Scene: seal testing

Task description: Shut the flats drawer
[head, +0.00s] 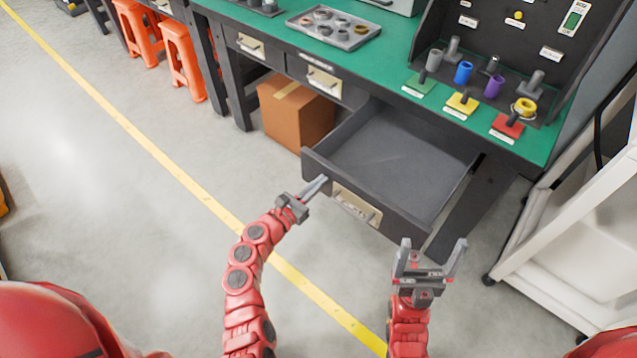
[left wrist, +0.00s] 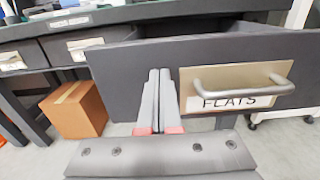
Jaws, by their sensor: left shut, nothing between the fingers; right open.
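The flats drawer (head: 400,165) is pulled out from under the green-topped bench and looks empty inside. Its dark front carries a bar handle and a label reading FLATS (left wrist: 237,100) in the left wrist view. My left gripper (head: 318,184) is shut and empty, with its fingertips at the left part of the drawer front, left of the handle (head: 356,204). I cannot tell whether the tips touch the front. In the left wrist view the closed fingers (left wrist: 158,78) point at the drawer front. My right gripper (head: 432,246) is open and empty, near the drawer's right front corner.
A cardboard box (head: 296,110) stands on the floor left of the drawer. Two shut drawers (head: 322,80) sit further left. A white cart (head: 560,210) stands at the right. The bench top (head: 390,55) holds a tray and several coloured parts. The floor in front is clear.

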